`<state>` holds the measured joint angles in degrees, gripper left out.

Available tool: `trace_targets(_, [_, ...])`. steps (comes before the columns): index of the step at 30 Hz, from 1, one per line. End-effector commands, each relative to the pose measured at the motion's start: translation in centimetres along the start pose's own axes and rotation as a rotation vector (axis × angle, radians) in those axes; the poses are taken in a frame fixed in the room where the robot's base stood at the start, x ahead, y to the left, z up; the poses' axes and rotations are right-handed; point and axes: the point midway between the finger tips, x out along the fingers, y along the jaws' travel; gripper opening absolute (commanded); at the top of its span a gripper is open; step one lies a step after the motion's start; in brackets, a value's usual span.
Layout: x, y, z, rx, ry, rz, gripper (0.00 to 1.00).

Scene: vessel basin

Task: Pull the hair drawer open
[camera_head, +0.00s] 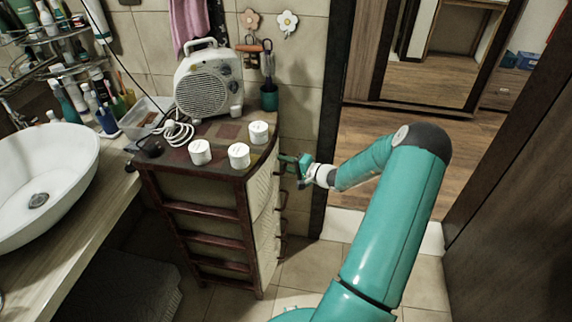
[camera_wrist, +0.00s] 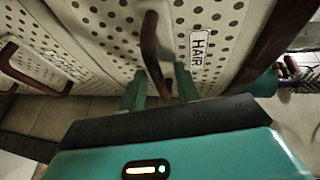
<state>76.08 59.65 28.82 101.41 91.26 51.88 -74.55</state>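The hair drawer (camera_wrist: 225,30) has a white, perforated front with a "HAIR" label (camera_wrist: 198,48) in the wrist view. Its dark red-brown curved handle (camera_wrist: 150,45) stands out from the front, left of the label. My gripper (camera_wrist: 160,74) is open, with one finger on each side of the handle's lower end; a gap shows beside the handle. In the head view my gripper (camera_head: 291,164) is at the upper right side of the drawer cabinet (camera_head: 212,212). The drawer looks flush with the cabinet there, but my gripper partly hides it.
A heater (camera_head: 208,84), white jars (camera_head: 239,155) and a teal cup (camera_head: 269,97) stand on the cabinet. Another drawer handle (camera_wrist: 35,82) shows at left in the wrist view. A sink (camera_head: 45,175) is left of the cabinet. Tiled floor (camera_head: 310,268) is free at its right.

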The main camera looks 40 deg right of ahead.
Motion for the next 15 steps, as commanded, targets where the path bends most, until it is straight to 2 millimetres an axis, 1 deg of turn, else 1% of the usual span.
trace_targets(7, [0.08, -0.02, -0.01, 0.0, 0.0, 0.0, 0.32])
trace_targets(12, [0.06, -0.02, -0.01, 0.0, 0.0, 0.0, 0.0])
trace_targets(15, [0.06, -0.02, 0.0, 0.0, 0.0, 0.0, 0.0])
